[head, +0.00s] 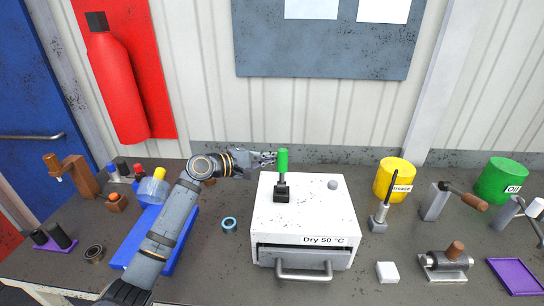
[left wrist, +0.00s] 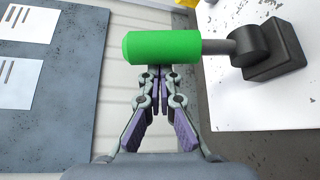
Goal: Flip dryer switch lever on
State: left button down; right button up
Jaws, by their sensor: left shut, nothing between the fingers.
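The dryer (head: 305,218) is a white box labelled "Dry 50 °C" in the middle of the bench. Its switch lever (head: 283,162) has a green grip and stands up from a black base (head: 282,192) on the dryer's top. In the left wrist view the green grip (left wrist: 160,47) lies across the picture just beyond the fingertips. My left gripper (head: 270,158) is shut and empty, close beside the green grip on its left. In the left wrist view its fingertips (left wrist: 155,75) are at the grip's edge; I cannot tell whether they touch. My right gripper is not in view.
A grey knob (head: 332,185) sits on the dryer's top, and a handle (head: 303,275) is on its front. A yellow container (head: 394,179) and a green oil container (head: 501,180) stand to the right. A blue ring (head: 229,224) lies left of the dryer. The wall is close behind.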

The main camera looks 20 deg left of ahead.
pick_arm(q)
jog(key=s+d+m+t+h+b, duration=0.2)
jog(key=s+m+b, duration=0.5)
jog(key=b, duration=1.5)
jog(key=shift+s+m+t+h, duration=0.25)
jog(key=shift+m+t+h, duration=0.25)
jog(key=shift+t+h, duration=0.3)
